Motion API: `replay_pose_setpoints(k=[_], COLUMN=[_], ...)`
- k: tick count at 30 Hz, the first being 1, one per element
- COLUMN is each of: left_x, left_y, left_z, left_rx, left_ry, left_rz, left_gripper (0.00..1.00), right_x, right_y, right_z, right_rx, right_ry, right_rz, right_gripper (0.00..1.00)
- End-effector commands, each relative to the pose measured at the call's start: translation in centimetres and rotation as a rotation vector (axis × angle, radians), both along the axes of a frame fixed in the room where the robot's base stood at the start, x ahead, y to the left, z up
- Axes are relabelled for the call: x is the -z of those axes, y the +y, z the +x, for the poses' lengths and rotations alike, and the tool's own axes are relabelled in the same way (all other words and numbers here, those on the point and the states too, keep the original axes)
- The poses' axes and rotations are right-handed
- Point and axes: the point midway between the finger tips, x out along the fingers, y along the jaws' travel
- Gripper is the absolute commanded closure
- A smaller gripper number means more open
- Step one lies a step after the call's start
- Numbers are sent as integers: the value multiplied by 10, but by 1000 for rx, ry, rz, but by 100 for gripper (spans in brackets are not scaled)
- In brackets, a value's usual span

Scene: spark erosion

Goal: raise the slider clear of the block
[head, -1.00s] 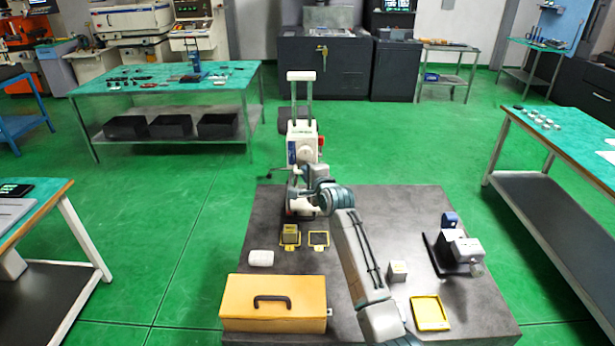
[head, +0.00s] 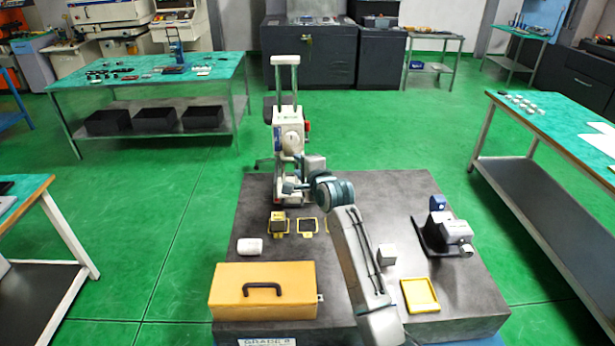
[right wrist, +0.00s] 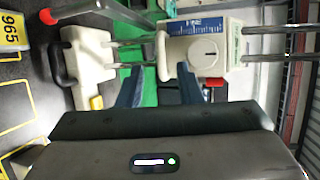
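The white slider (head: 291,140), with a round dial, sits low on two upright rods of a stand (head: 285,60) with a white top cap. It shows sideways in the right wrist view (right wrist: 208,52), with the base (right wrist: 88,70) to its left. My right gripper (head: 293,186) is in front of the stand. In its wrist view the two blue fingers (right wrist: 160,88) are apart, with nothing clearly held between them. A small block (head: 279,218) stands in the left yellow outline; whether another block is under the slider is hidden. My left gripper is out of view.
The dark plate (head: 225,240) also bears a yellow case (head: 263,290), a white rounded piece (head: 250,246), a grey cube (head: 387,254), a yellow tray (head: 420,295) and a white device (head: 450,230). An empty yellow outline (head: 307,226) lies right of the block. Green floor surrounds it.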

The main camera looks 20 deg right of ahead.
Motion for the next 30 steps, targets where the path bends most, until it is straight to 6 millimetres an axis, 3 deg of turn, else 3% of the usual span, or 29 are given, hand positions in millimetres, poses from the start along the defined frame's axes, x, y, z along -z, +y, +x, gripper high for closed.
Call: replay_pose_setpoints(k=[6,12,30], left_x=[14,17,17], left_y=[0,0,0], left_z=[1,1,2], left_rx=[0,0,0], left_ry=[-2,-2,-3], left_rz=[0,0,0], left_gripper=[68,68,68], right_x=[-5,-10,-11], right_y=[-4,-6,-6], right_z=[-35,-50,-52], right_rx=[0,0,0], right_ry=[-2,0,0], right_rz=[-1,-1,0], right_gripper=[68,68,68])
